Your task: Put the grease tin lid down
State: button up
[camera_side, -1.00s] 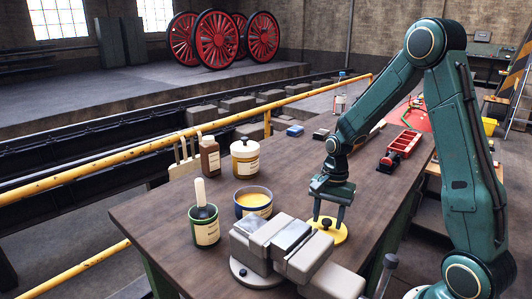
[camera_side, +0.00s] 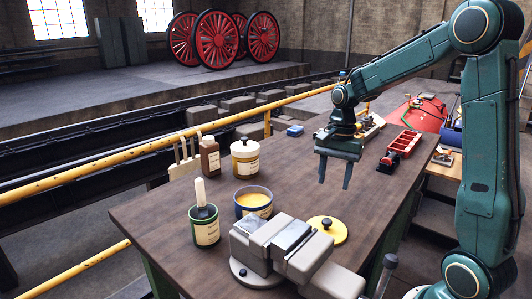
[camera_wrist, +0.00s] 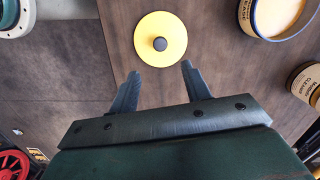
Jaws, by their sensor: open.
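The grease tin lid (camera_side: 338,232) is a flat yellow disc with a dark knob. It lies on the wooden bench behind the vise, and it also shows in the wrist view (camera_wrist: 172,50). My gripper (camera_side: 334,185) is open and empty, raised above the bench and apart from the lid. In the wrist view my gripper's fingers (camera_wrist: 160,72) are spread, with the lid beyond their tips. The open grease tin (camera_side: 254,203), blue-rimmed with yellow grease inside, stands to the left of the lid.
A grey vise (camera_side: 280,248) is at the bench's near end. A green pot with a brush (camera_side: 204,226), a brown bottle (camera_side: 210,156) and a cream tin (camera_side: 246,158) stand at the left. A red tray (camera_side: 403,144) lies at the right. The bench middle is clear.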

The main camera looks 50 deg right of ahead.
jog(key=shift+r, duration=0.2)
dwell(0.5)
jog(key=s+a+r+n+t, duration=0.3)
jog(key=s+a+r+n, duration=0.1)
jog(key=s+a+n, duration=0.2)
jog(key=s+a+r+n+t+h, duration=0.1)
jog(key=s+a+r+n+t, duration=0.1)
jog(key=s+a+r+n, duration=0.2)
jog(key=s+a+n, duration=0.3)
jog(key=s+n, duration=0.2)
jog(key=shift+s+a+r+n+t, duration=0.25)
jog(key=shift+r+n+t, duration=0.1)
jog(key=shift+n+t, duration=0.05)
